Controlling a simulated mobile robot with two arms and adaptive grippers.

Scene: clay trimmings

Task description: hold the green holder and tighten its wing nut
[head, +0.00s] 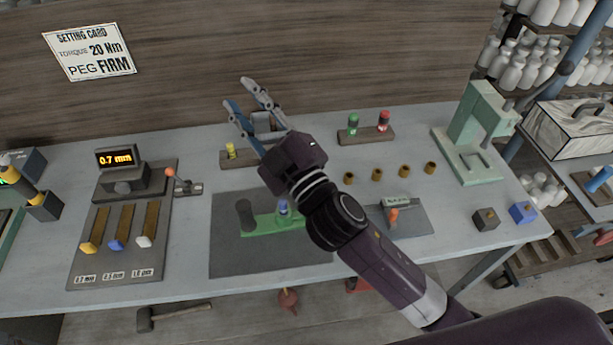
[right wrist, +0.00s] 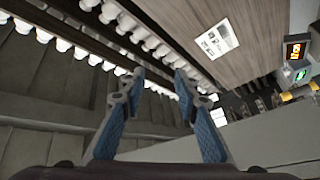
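The green holder (head: 262,225) lies on a dark grey mat (head: 232,262) in the head view. A dark upright cylinder stands at its left end, and a small blue upright part (head: 283,207) stands near its right end. My right arm covers part of its right side, and I cannot make out the wing nut clearly. My right gripper (head: 240,95) is raised behind the holder, towards the wall, apart from it. Its fingers are spread with nothing between them, as the right wrist view (right wrist: 157,82) also shows. My left gripper is in neither view.
A gauge reading 0.7 mm (head: 118,160) and a slotted board (head: 107,262) stand left. Pegs in wooden blocks (head: 365,136) and several brass rings (head: 404,170) are at the back. A green press (head: 466,165) and two small cubes (head: 522,212) are right. The table's front strip is clear.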

